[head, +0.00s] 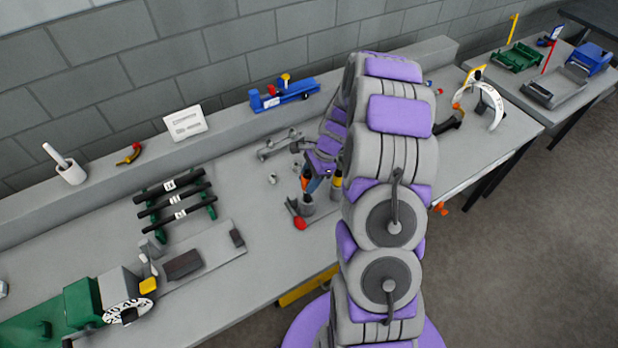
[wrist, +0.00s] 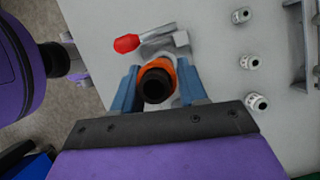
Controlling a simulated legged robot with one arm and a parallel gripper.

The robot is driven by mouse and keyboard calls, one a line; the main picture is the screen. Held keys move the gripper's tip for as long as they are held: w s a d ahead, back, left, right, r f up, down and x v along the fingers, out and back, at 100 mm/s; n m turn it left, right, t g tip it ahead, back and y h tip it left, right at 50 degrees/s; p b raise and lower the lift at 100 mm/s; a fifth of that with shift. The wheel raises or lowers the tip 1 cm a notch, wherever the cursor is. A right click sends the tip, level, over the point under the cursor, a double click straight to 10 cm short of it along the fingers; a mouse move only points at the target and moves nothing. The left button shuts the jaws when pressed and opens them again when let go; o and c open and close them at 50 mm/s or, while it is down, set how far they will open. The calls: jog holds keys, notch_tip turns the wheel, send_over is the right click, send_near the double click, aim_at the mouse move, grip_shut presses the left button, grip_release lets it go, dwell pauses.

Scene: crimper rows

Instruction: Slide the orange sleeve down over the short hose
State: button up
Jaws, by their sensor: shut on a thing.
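The orange sleeve (wrist: 160,65) shows in the wrist view as a ring between the two blue fingers of my gripper (wrist: 156,72), which is shut on it. The black short hose (wrist: 155,88) shows end-on inside the ring, so the sleeve is around it. How far down the sleeve sits cannot be told. In the head view the orange sleeve (head: 305,184) is small, at my gripper (head: 318,180), partly hidden by my arm. A grey clamp with a red handle (wrist: 127,43) stands just beyond the fingers; the red tip (head: 300,223) also shows in the head view.
Several pale fittings (wrist: 252,62) lie right of the clamp in the wrist view. A rack of black hoses (head: 175,205) and a grey-green bench tool (head: 110,290) stand to the left in the head view. The bench (head: 250,195) is clear between the rack and clamp.

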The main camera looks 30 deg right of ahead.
jog(key=shift+f, duration=0.8)
jog(key=o, duration=1.1)
jog(key=w+p+v, duration=0.1)
jog(key=v, duration=1.6)
jog(key=shift+s+p, duration=0.35)
jog(key=shift+s, duration=0.1)
jog(key=shift+r, duration=0.15)
